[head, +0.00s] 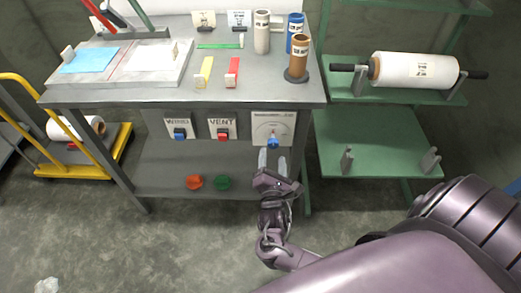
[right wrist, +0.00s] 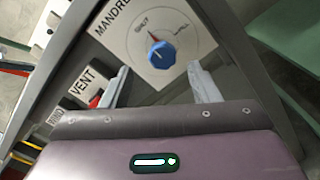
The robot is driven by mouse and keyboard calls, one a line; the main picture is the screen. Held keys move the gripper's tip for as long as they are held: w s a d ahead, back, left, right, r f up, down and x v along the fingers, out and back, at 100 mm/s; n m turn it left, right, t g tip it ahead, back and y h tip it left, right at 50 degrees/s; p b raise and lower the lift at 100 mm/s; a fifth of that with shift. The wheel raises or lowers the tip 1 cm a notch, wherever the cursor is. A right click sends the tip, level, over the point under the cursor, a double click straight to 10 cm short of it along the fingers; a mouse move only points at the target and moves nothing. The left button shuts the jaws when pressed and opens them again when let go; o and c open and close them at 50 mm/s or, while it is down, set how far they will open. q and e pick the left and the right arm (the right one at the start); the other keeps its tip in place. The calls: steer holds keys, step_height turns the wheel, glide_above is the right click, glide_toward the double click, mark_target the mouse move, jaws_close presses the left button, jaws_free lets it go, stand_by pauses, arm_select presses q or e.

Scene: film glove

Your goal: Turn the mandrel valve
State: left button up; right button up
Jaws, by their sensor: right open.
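The mandrel valve is a blue knob (head: 273,143) on a white plate (head: 285,126) fixed to the front of the workbench, right of the other two panels. In the right wrist view the blue knob (right wrist: 161,54) sits on its plate (right wrist: 140,24), with "MANDREL" partly legible and a "SHUT" mark; a red pointer shows near the knob. My right gripper (head: 272,162) is open just below and in front of the knob. In the wrist view its two pale fingers (right wrist: 160,85) stand apart to either side, short of the knob. The left gripper is not in view.
The WIND panel (head: 178,126) and VENT panel (head: 222,126) are left of the valve. Orange (head: 194,182) and green (head: 223,182) knobs lie on the lower shelf (head: 160,165). A green rack (head: 375,140) holds a white film roll (head: 415,70) at right.

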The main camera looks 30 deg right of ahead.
mark_target(273, 146)
steer(key=x, duration=0.5)
steer(key=shift+w+d, duration=0.25)
steer(key=shift+w, duration=0.05)
steer(key=shift+x, duration=0.8)
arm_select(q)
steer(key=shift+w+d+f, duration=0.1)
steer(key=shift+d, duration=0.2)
arm_select(e)
steer(key=shift+f, duration=0.1)
steer(key=shift+c, duration=0.3)
steer(key=c, duration=0.9)
